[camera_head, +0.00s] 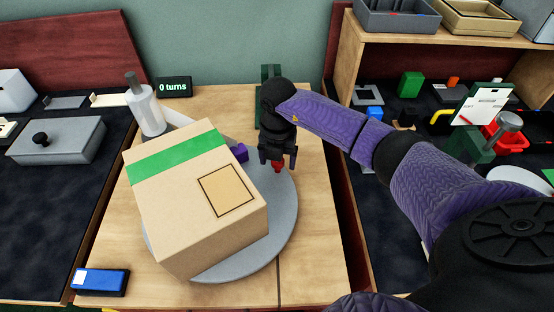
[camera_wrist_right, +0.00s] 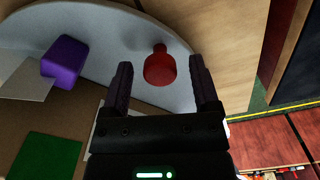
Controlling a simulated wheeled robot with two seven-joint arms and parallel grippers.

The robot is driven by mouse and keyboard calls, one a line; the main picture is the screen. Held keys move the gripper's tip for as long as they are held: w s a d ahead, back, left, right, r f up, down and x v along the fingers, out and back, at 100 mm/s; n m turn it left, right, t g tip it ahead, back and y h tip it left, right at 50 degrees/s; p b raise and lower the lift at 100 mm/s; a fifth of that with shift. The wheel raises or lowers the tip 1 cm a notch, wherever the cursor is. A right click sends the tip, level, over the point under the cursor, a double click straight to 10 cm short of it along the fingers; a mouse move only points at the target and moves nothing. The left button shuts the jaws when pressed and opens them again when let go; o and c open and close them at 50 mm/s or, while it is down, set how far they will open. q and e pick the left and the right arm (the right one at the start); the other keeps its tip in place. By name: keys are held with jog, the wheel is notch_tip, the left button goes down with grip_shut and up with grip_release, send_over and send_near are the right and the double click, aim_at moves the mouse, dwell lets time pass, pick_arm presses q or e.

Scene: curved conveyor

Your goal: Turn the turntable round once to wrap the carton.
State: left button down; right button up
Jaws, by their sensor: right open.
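The carton (camera_head: 180,220), brown with a green stripe and a framed label, stands on the grey round turntable (camera_head: 284,215). A red knob (camera_head: 277,167) sits near the turntable's far right edge. My right gripper (camera_head: 278,160) is over the knob. In the right wrist view the knob (camera_wrist_right: 160,68) lies between the fingers of the open gripper (camera_wrist_right: 163,85), with gaps on both sides. A purple block (camera_head: 239,152) is on the turntable behind the carton, and it also shows in the wrist view (camera_wrist_right: 65,60). The display (camera_head: 174,87) reads "0 turns". My left gripper is not in view.
A white roll on a post (camera_head: 146,110) stands behind the carton, with a pale sheet beside it. A blue box (camera_head: 100,282) lies at the front left. Shelves with trays and small items are at right. Wood right of the turntable is clear.

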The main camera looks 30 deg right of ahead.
grip_shut()
dwell(0.3)
dwell(1.1)
